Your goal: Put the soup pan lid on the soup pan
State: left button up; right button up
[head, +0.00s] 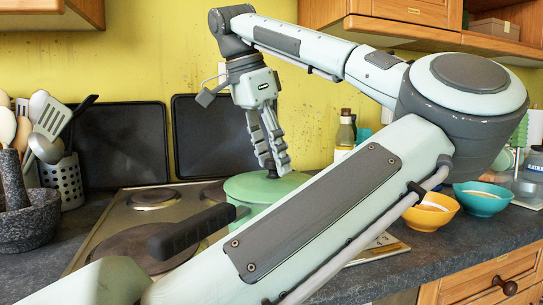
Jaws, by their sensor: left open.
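The green soup pan (236,213) stands on the stove with its black handle pointing to the lower left. A green soup pan lid (245,187) lies over the pan's top and looks roughly level; my arm hides its near right side, so I cannot tell whether it is fully seated. My left gripper (275,170) points down at the middle of the lid. Its fingers are open, with the tips at a small dark knob that they partly hide. I cannot tell whether they touch it. My right gripper is not in view.
The stove (118,225) has bare burners to the left. Two black panels (122,145) lean on the yellow wall. A utensil holder (66,180) and stone mortar (28,222) stand left. An orange bowl (432,212) and teal bowl (482,200) stand right. Cabinets hang above.

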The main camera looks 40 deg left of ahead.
pick_arm(q)
jog(key=shift+r, duration=0.15)
jog(key=shift+p+v, duration=1.2)
jog(key=shift+v, duration=2.7)
jog(key=v, duration=1.2)
